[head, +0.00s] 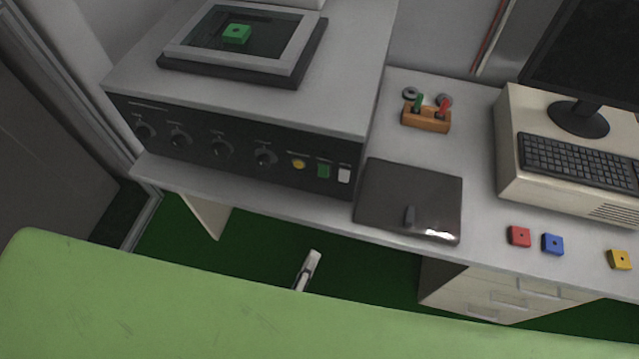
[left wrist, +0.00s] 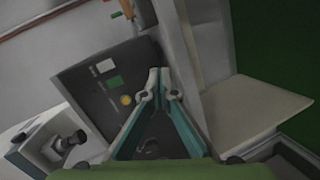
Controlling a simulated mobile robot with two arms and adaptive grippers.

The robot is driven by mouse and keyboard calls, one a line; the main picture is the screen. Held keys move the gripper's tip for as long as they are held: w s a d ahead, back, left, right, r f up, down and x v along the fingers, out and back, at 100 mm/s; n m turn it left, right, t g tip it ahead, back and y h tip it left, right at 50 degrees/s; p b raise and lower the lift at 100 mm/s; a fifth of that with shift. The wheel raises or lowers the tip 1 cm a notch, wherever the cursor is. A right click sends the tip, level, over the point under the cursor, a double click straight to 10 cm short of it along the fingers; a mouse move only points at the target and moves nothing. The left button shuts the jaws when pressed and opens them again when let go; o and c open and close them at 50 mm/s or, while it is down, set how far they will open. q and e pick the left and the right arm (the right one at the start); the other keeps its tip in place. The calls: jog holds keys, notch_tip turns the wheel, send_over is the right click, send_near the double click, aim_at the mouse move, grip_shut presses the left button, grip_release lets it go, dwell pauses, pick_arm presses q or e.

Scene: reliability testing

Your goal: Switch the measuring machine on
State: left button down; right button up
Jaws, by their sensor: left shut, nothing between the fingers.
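The measuring machine (head: 250,105) stands on the left part of the bench, with a dark front panel. My left gripper (head: 310,264) is below the bench's front edge in the head view, apart from the buttons. Its fingers (left wrist: 160,88) are shut and empty. My right gripper is not in view.
A dark flat plate (head: 400,195) with a small handle lies right of the machine. Behind it stands an orange-brown block (head: 426,118) with red and green handled pieces. A keyboard (head: 575,160), monitor (head: 590,60) and red (head: 519,237), blue (head: 552,244) and yellow (head: 619,259) blocks are farther right.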

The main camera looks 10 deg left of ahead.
aim_at(323, 177)
pick_arm(q)
notch_tip(323, 177, up, 10)
jog(key=w+a+n+t+y, duration=0.1)
jog(key=a+n+t, duration=0.1)
jog(key=n, duration=0.2)
jog(key=shift+w+f+y, duration=0.15)
jog(key=shift+y, duration=0.15)
jog(key=shift+w, duration=0.1)
jog(key=w+p, duration=0.1)
jog(key=w, duration=0.3)
jog(key=w+f+p, duration=0.1)
jog(key=w, duration=0.4)
jog(key=w+d+p, duration=0.1)
jog(key=w+p, duration=0.1)
jog(key=w, duration=0.2)
jog(key=shift+w+f, duration=0.25)
jog(key=shift+f, duration=0.15)
jog(key=shift+w, duration=0.1)
jog(key=shift+w+f+t+b, duration=0.1)
jog(key=shift+w+t+b, duration=0.2)
jog(key=shift+b, duration=0.65)
jog(key=shift+s, duration=0.1)
